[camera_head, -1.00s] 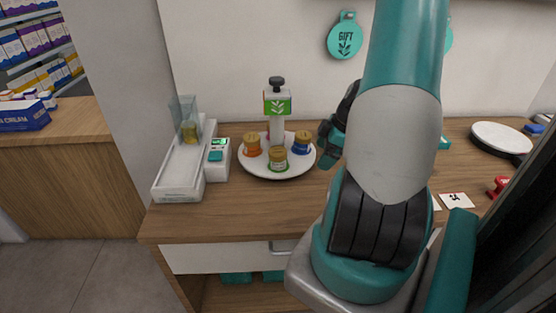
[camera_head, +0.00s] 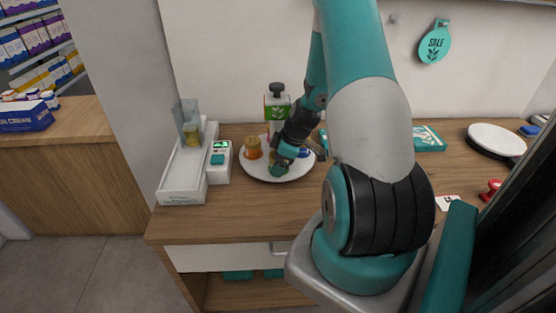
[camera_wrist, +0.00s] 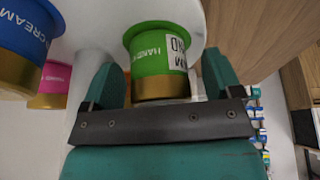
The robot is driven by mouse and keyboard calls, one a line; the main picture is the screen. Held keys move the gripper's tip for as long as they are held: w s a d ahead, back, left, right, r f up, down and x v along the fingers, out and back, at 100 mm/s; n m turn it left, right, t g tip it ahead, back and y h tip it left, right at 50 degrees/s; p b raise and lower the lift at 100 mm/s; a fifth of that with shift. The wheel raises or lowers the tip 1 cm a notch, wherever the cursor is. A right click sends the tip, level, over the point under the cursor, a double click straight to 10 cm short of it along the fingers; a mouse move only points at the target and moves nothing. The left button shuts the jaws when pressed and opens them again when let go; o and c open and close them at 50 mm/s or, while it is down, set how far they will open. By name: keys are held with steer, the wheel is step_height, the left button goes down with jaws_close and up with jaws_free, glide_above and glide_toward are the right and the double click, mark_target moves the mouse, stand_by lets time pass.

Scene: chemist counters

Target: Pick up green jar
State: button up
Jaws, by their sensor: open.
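In the head view my gripper (camera_head: 281,166) is over the front of the round white plate (camera_head: 250,172) and mostly hides the green jar.
A pump bottle (camera_head: 277,105) stands behind. A white dispenser tray (camera_head: 182,180) is left. The counter front is clear.

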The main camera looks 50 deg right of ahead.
steer(key=shift+w+f, duration=0.1)
steer(key=shift+f, duration=0.15)
steer(key=c, duration=1)
steer(key=shift+r, duration=0.1)
steer(key=shift+c, duration=0.2)
